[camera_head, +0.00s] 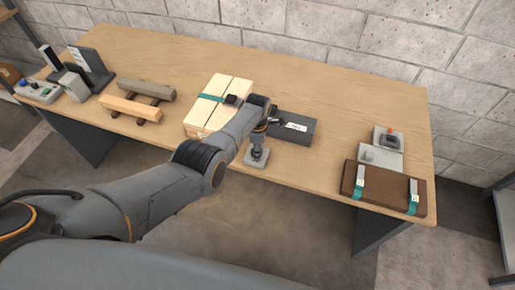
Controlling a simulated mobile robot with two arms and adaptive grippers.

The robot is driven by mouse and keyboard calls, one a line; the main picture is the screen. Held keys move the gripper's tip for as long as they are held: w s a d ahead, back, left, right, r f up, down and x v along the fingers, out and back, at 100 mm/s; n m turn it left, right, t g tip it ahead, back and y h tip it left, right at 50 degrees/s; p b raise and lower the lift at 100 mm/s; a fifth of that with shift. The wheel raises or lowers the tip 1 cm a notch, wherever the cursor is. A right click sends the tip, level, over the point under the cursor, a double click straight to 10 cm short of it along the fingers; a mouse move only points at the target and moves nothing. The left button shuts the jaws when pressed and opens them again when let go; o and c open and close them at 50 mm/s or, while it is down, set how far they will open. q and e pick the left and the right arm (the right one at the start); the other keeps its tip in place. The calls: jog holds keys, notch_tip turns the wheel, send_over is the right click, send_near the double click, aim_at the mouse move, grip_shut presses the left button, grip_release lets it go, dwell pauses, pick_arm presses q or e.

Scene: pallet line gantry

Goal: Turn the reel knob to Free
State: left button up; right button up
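My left arm reaches in from the lower left to the middle of the table. Its gripper (258,148) points down over a small grey block (256,163) near the table's front edge. The gripper covers the top of this block, so I cannot tell whether a knob is there or whether the fingers touch it. The fingers are too small to tell open from shut. A dark grey box (298,128) with a white label stands just behind and to the right of the gripper. No knob marked Free can be read. My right gripper is not in view.
A pale strapped stack (231,86) stands behind my arm. Wooden beams (146,89) and a control box (39,91) are at the left. A brown strapped case (386,190) and a grey device (388,138) are at the right. The table (345,97) is clear at the back right.

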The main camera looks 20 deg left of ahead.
pick_arm(q)
jog(key=shift+w+a+r+n, duration=0.1)
jog(key=shift+n, duration=1.6)
jog(key=o, duration=1.2)
notch_tip(320, 180, up, 12)
